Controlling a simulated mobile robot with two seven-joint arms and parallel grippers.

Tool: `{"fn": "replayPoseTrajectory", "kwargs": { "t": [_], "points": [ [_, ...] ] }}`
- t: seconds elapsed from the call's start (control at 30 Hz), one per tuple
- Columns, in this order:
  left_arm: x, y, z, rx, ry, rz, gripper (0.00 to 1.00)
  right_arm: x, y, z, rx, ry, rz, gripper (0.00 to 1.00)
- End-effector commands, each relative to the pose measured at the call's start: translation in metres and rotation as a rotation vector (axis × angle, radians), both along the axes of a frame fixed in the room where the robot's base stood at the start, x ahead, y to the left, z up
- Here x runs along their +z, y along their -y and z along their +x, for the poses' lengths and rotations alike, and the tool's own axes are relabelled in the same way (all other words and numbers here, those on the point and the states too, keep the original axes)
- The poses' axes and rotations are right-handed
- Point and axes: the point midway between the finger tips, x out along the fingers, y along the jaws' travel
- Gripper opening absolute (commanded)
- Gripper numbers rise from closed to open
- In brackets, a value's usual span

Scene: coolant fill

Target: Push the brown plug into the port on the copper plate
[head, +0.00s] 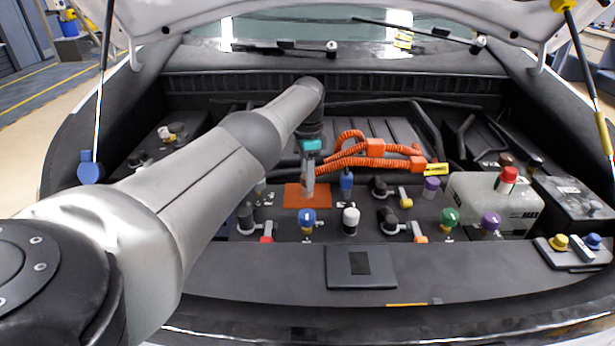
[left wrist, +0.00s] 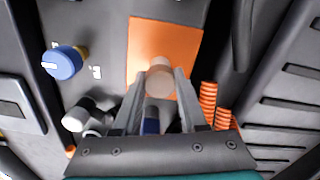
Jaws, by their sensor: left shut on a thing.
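The copper plate (head: 294,197) lies flat on the dark panel in the middle of the engine bay. It shows as an orange square in the left wrist view (left wrist: 150,40). My left gripper (head: 309,188) points down over the plate. Its fingers (left wrist: 163,88) are shut on a tan-brown round plug (left wrist: 159,68), which overlaps the plate's lower edge in the left wrist view. The port is hidden, and I cannot tell whether the plug touches the plate. My right gripper is in neither view.
A blue cap (head: 307,217) stands just in front of the plate, and a white cap (head: 350,220) to its right. A blue connector (head: 346,182) stands close right of the gripper. Orange hoses (head: 372,160) run behind it. A white tank (head: 492,197) sits farther right.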

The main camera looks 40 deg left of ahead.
Motion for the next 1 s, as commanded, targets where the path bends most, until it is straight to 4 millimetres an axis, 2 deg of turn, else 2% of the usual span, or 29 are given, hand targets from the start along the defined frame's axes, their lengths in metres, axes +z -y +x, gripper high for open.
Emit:
{"fn": "replayPoseTrajectory", "kwargs": {
  "t": [0.33,0.37,0.63,0.67,1.0],
  "points": [
    [-0.0098,0.0,-0.0002,0.0,-0.001,0.001,0.0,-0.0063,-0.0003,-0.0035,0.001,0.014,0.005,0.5],
    [-0.0095,-0.0001,-0.0003,0.0,-0.001,0.001,0.44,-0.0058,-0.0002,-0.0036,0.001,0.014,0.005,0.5],
    [-0.0095,-0.0001,-0.0001,0.0,-0.001,0.001,0.74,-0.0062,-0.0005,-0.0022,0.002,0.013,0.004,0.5],
    [-0.0095,-0.0001,-0.0001,0.0,0.0,0.0,0.77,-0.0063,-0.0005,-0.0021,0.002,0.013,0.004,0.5],
    [-0.0087,0.0001,0.0002,0.0,0.0,0.0,0.77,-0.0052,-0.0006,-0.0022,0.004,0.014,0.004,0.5]
  ]
}}
